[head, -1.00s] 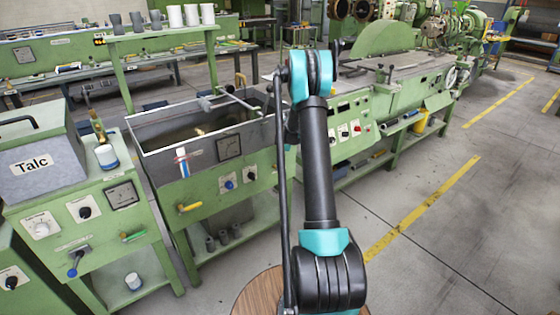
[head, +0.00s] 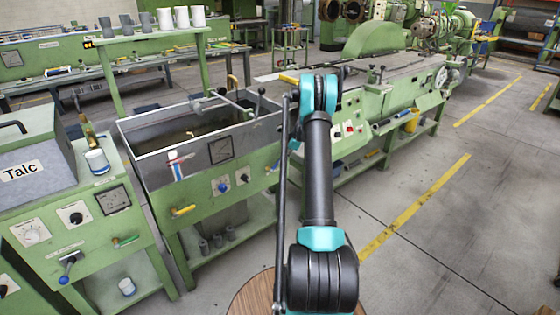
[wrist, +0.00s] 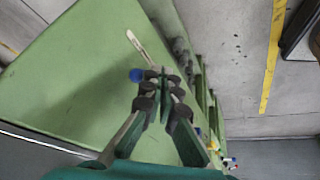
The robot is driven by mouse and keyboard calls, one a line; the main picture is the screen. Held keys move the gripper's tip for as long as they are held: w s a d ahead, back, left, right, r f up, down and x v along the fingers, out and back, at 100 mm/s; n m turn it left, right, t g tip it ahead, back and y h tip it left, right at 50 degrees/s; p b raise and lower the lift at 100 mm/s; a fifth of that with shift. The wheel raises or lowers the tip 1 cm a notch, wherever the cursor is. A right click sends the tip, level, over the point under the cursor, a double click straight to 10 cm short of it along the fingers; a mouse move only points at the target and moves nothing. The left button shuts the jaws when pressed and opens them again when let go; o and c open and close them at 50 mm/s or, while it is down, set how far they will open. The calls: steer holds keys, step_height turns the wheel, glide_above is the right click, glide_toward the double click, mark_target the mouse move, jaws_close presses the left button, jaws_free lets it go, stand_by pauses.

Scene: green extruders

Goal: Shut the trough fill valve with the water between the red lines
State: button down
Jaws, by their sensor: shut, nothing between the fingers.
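The metal trough (head: 143,160) stands in a green stand at the left of the head view, with dull liquid low inside. A white gauge with blue and red marks (head: 177,165) is on its front; the water level against the red lines is too small to read. A yellow-handled valve (head: 183,210) and a blue knob (head: 223,186) are on the front panel. I cannot tell which is the fill valve.
A Talc box (head: 35,160) on a green cabinet stands left of the trough. A green machine bench (head: 390,95) runs behind my arm. A round wooden top (head: 250,298) is at the bottom. The grey floor (head: 470,220) at right is clear.

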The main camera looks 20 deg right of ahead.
steer(key=shift+w+d+f, duration=0.25)
steer(key=shift+d+f, duration=0.4)
steer(key=shift+f, duration=0.2)
steer(key=shift+a, duration=0.15)
steer(key=shift+s+a+f, duration=0.15)
steer(key=shift+s+a, duration=0.15)
steer(key=shift+a, duration=0.3)
steer(key=v, duration=1.2)
steer(key=shift+a, duration=0.1)
